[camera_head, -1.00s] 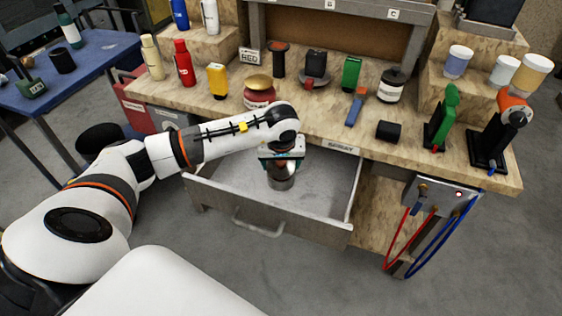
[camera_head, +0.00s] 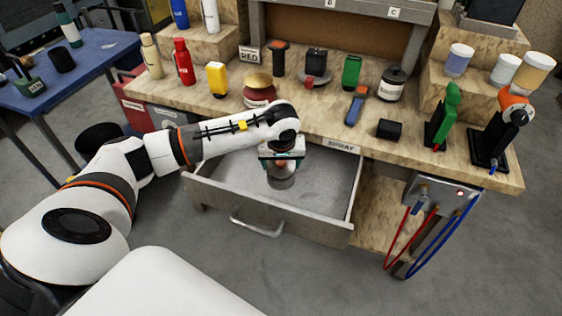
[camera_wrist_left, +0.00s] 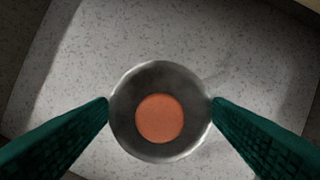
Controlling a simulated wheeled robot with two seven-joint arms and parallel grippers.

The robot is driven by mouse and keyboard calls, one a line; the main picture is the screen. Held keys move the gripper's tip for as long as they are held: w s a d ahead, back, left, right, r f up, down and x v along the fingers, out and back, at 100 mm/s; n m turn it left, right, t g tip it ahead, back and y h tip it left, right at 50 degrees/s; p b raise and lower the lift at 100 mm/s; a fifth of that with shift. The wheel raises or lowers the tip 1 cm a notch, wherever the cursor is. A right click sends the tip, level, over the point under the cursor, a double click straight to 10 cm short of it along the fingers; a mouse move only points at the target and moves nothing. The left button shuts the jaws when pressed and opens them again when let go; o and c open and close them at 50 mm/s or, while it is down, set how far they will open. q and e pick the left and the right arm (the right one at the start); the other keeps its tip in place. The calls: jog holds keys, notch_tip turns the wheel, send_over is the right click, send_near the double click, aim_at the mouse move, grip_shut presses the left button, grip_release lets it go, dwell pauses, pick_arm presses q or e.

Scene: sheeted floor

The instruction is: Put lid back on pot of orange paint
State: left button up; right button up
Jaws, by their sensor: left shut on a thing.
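A metal pot (camera_head: 281,181) with orange paint (camera_wrist_left: 159,118) inside is in the open drawer's area, under my left gripper (camera_head: 281,160). In the left wrist view I look down into the pot (camera_wrist_left: 118,128). The dark green fingers of my left gripper (camera_wrist_left: 160,101) press on opposite sides of its rim, so it is shut on the pot. The pot is open at the top and looks upright. I cannot tell whether it touches the drawer floor. I cannot make out a lid for it. My right gripper is not in view.
The open drawer (camera_head: 325,178) is otherwise empty. On the workbench (camera_head: 310,112) above stand bottles, a red rounded item with a tan top (camera_head: 259,91), a black block (camera_head: 390,129), a white can (camera_head: 391,86) and spray tools (camera_head: 490,135). A blue table (camera_head: 95,60) is at the left.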

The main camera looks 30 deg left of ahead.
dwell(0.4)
pick_arm(q)
jog(key=o, duration=1)
jog(key=shift+o, duration=0.3)
jog(key=shift+r, duration=0.1)
jog(key=shift+r+p, duration=2)
jog(key=shift+r, duration=1.45)
grip_shut()
